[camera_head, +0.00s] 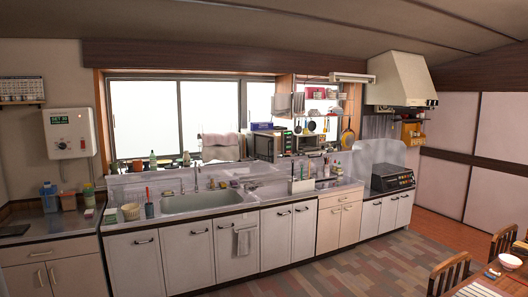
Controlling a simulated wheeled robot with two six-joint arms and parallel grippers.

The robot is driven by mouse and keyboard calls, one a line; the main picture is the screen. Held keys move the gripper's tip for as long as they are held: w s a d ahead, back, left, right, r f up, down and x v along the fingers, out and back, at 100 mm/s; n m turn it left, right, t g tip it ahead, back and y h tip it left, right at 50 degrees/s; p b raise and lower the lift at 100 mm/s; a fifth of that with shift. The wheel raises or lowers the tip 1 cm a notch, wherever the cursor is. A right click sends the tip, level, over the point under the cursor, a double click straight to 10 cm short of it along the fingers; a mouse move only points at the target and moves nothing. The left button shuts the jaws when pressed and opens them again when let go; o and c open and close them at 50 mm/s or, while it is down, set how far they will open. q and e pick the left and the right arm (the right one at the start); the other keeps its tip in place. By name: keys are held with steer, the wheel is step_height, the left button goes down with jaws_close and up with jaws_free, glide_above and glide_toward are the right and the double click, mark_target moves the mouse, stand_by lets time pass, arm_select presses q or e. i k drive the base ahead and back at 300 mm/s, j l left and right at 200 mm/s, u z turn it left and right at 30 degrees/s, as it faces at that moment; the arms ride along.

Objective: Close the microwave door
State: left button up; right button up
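A dark, boxy appliance (308,143) stands below the wall shelves by the window, behind the counter, and may be the microwave. A dark upright panel (264,147) with a pale frame is at its left and looks like a door standing open, though it is too small to be sure. Neither of my grippers is in view, and no part of my arms shows.
A long counter with a sink (202,202) runs below the window. A black stove (392,178) stands at its right under a range hood (400,80). A wooden table (505,278) and chairs (449,274) are at the lower right. The patterned floor (330,272) before the cabinets looks clear.

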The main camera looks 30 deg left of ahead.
mark_target(261, 141)
steer(key=i+j+u, duration=0.3)
steer(key=i+j, duration=0.15)
steer(key=i+j+u, duration=0.35)
steer(key=i, duration=0.15)
steer(key=i+j+u, duration=0.15)
steer(key=i+u, duration=0.15)
steer(key=i, duration=0.2)
steer(key=i+u, duration=0.35)
steer(key=i, duration=0.2)
steer(key=i+z, duration=0.15)
steer(key=i, duration=0.35)
steer(key=i+j+z, duration=0.15)
steer(key=i, duration=0.35)
steer(key=i+j+z, duration=0.15)
steer(key=i, duration=0.35)
steer(key=i+j+z, duration=0.2)
steer(key=i+z, duration=0.2)
steer(key=i+j+z, duration=0.75)
steer(key=k+j, duration=0.05)
